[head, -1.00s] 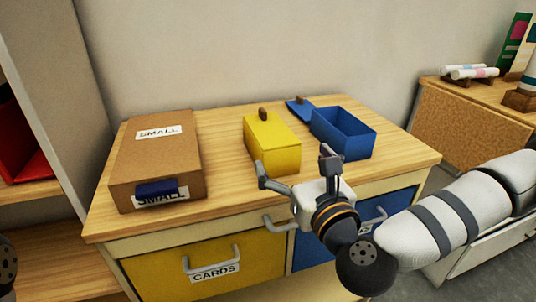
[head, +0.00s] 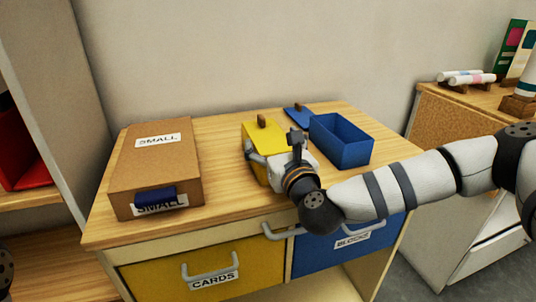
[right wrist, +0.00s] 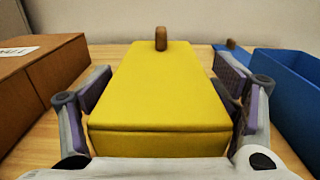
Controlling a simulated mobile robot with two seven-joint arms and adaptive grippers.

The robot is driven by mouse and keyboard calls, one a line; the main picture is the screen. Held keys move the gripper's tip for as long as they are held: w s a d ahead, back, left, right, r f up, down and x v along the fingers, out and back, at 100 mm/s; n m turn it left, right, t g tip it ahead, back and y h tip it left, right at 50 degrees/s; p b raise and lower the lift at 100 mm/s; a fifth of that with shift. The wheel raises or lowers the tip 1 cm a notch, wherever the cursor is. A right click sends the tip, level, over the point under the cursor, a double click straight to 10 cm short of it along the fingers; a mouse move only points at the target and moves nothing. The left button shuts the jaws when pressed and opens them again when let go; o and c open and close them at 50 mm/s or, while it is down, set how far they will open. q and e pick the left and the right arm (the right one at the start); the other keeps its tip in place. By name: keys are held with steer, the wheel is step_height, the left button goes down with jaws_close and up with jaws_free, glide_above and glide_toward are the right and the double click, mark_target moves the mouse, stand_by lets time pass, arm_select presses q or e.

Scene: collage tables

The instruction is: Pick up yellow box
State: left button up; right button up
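The yellow box (head: 262,134) stands on the wooden table top between a cardboard box and a blue box. It is closed, with a small brown knob on its lid. My right gripper (head: 272,146) is at the box's near end and hides part of it. In the right wrist view the yellow box (right wrist: 162,95) lies between the two open fingers of my right gripper (right wrist: 162,90). Small gaps seem to show on both sides. At the left edge of the head view only a dark bit of my left arm shows; its gripper is not seen.
A cardboard box (head: 153,170) marked SMALL stands left of the yellow box. An open blue box (head: 342,142) stands to the right, its blue lid (head: 297,113) behind it. Below are a yellow drawer (head: 155,279) and a blue drawer (head: 318,257) with handles.

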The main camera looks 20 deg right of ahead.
steer(key=shift+c, duration=1)
steer(key=shift+r, duration=0.25)
step_height(320, 180, up, 3)
steer(key=shift+r, duration=0.1)
steer(key=s+r, duration=0.1)
steer(key=r, duration=0.1)
steer(key=s+d+r+p, duration=0.1)
steer(key=s+r, duration=0.1)
steer(key=s+d+r, duration=0.1)
steer(key=r, duration=0.1)
steer(key=shift+s+d+p, duration=0.15)
steer(key=shift+s+p, duration=0.05)
steer(key=shift+p, duration=0.15)
arm_select(q)
steer(key=shift+t, duration=0.8)
steer(key=w+r+p, duration=0.1)
steer(key=w+r, duration=0.2)
steer(key=shift+w+r, duration=0.25)
steer(key=shift+w, duration=0.05)
arm_select(e)
steer(key=s+d+r, duration=0.1)
steer(key=s, duration=0.1)
steer(key=s+d+r, duration=0.1)
steer(key=s, duration=0.2)
steer(key=s+d+r, duration=0.1)
steer(key=s+d, duration=0.1)
steer(key=s, duration=0.1)
steer(key=shift+s+r, duration=0.1)
